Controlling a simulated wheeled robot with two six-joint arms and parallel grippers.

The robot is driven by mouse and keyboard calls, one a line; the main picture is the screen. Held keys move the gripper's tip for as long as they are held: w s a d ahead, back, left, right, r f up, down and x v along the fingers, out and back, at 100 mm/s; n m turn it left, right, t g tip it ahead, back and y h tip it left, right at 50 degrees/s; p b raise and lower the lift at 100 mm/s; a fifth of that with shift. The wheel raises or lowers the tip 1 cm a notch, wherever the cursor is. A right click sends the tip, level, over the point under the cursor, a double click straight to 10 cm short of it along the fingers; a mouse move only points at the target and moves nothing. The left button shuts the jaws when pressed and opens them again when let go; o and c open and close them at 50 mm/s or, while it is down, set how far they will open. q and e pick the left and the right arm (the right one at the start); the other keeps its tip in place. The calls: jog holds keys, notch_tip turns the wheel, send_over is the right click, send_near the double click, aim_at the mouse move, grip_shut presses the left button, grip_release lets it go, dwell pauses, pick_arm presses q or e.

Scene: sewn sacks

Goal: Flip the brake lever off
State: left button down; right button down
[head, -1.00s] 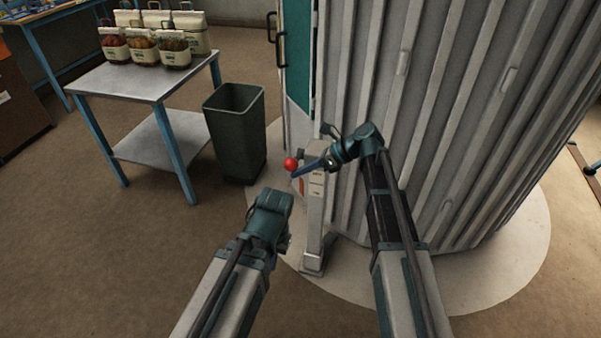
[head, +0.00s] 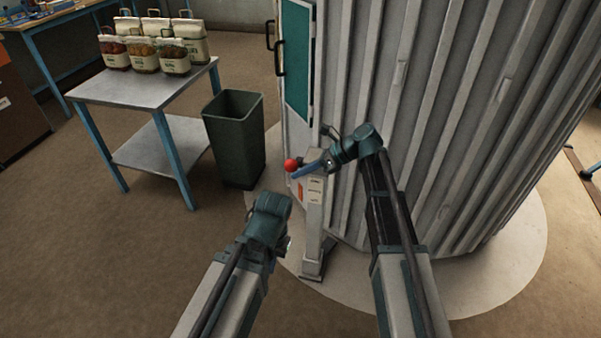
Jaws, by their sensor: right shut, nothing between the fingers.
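The brake lever's red ball knob (head: 291,165) is at the upper left of a narrow grey post (head: 314,220), which stands in front of the large ribbed grey drum. Most of the lever's shaft is hidden behind my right gripper. My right gripper (head: 297,174) reaches in from the right across the top of the post. Its fingers are shut and empty, with the tips just below and beside the knob; I cannot tell whether they touch it. My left gripper (head: 268,216) is low and left of the post, apart from it. Its fingers are hidden.
The ribbed drum (head: 430,110) stands on a pale round floor plate (head: 500,265) and fills the right side. A dark green bin (head: 234,145) stands left of the post. A metal table (head: 140,90) with several sewn sacks (head: 145,55) is further left. Floor at lower left is clear.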

jog(key=shift+w, duration=0.1)
jog(key=s+f+b, duration=0.3)
jog(key=b, duration=0.1)
jog(key=w+d+r+p, duration=0.1)
jog(key=d+r+p, duration=0.3)
jog(key=d, duration=0.5)
jog(key=shift+w+d+r+p, duration=0.15)
jog(key=shift+w+r+p, duration=0.15)
jog(key=shift+p, duration=0.45)
